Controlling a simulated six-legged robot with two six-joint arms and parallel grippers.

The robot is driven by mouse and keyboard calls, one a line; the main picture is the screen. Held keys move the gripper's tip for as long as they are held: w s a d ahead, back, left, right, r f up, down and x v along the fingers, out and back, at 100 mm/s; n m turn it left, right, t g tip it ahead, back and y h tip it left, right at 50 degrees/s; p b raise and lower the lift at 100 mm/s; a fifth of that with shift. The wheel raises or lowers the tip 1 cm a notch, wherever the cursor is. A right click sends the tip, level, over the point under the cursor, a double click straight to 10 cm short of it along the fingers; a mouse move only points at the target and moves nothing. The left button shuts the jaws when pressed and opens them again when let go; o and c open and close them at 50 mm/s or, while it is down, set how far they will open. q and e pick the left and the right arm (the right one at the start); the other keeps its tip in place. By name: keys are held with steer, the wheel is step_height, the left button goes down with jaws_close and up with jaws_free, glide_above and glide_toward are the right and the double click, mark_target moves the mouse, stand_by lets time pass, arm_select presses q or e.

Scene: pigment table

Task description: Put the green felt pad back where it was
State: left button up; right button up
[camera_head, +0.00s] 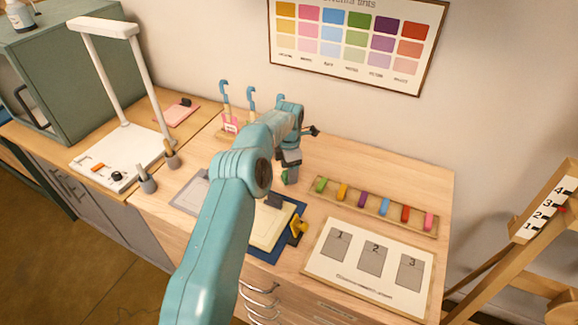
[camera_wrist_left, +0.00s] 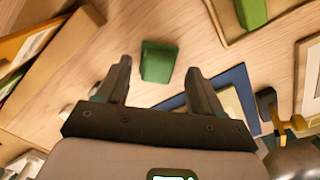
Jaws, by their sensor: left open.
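The green felt pad (camera_wrist_left: 158,61) lies on the bare wood in the left wrist view, just ahead of and between my left fingertips. It shows small and partly covered in the head view (camera_head: 293,176), under my left gripper. My left gripper (camera_head: 289,163) points down over the table, left of the color rack. In the wrist view its two fingers (camera_wrist_left: 159,76) stand apart with nothing between them. Whether they reach down beside the pad is hard to tell. My right gripper is not in view.
A wooden rack (camera_head: 375,207) with several colored blocks stands right of the gripper. A white board numbered 1 to 3 (camera_head: 368,265) lies in front. A blue mat (camera_head: 266,255) with a cream sheet and a yellow tool (camera_head: 298,228) lies nearer. Hooked blue tools (camera_head: 251,97) stand behind.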

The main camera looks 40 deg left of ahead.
arm_select(q)
steer(key=shift+w+r, duration=0.15)
step_height(320, 180, up, 16)
steer(key=p, duration=0.3)
steer(key=shift+s+r, duration=0.15)
steer(key=shift+s, duration=0.15)
steer(key=shift+w, duration=0.1)
steer(key=shift+d, duration=0.1)
